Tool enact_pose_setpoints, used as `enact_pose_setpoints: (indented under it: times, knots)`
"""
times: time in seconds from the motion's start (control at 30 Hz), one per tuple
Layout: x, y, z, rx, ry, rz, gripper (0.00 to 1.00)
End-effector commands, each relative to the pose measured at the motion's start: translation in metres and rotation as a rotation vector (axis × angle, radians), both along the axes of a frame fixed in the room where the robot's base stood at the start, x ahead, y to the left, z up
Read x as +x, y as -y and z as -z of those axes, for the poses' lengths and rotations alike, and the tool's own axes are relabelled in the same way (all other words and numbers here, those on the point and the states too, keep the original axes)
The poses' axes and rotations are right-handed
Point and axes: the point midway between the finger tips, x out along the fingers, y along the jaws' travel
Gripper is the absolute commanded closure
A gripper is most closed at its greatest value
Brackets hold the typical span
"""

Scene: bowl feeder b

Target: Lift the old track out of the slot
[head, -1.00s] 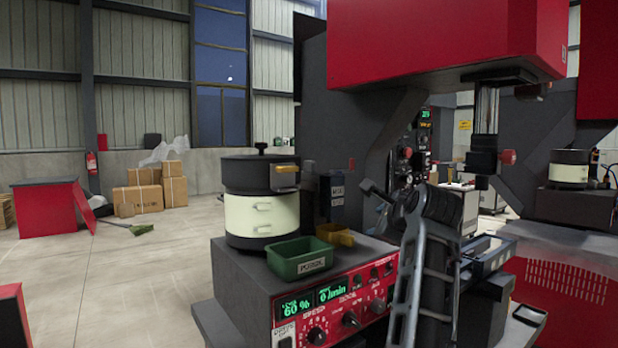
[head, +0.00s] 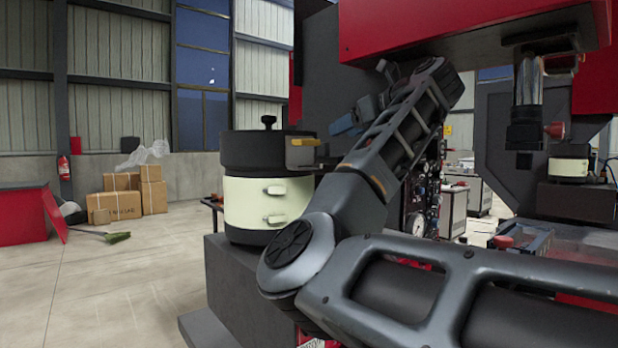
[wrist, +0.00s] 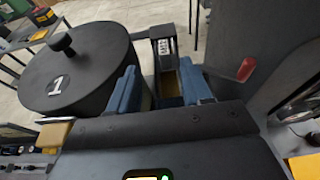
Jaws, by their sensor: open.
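My gripper (wrist: 161,82) is open, with its two blue fingers apart and nothing clearly held between them. In the head view the gripper (head: 346,123) is raised just right of the black-lidded bowl (head: 265,150), partly behind my arm. A dark upright holder (wrist: 163,44) with a pale label lies beyond the fingers.
The bowl lid marked 1 (wrist: 75,70) stands close to the left finger. A dark machine wall (wrist: 240,45) with a red knob (wrist: 246,69) is on the right. The red press head (head: 470,28) hangs above.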

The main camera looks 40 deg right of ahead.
Motion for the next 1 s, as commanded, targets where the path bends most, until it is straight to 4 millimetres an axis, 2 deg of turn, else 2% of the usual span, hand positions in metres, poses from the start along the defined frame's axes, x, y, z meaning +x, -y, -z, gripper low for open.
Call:
enact_pose_setpoints:
  times: [0.17, 0.73, 1.0]
  knots:
    - [0.006, -0.001, 0.003, 0.012, 0.002, -0.006, 0.51]
    - [0.067, 0.004, 0.029, 0.011, 0.002, -0.004, 0.51]
    - [0.072, 0.004, 0.031, 0.011, 0.004, -0.003, 0.51]
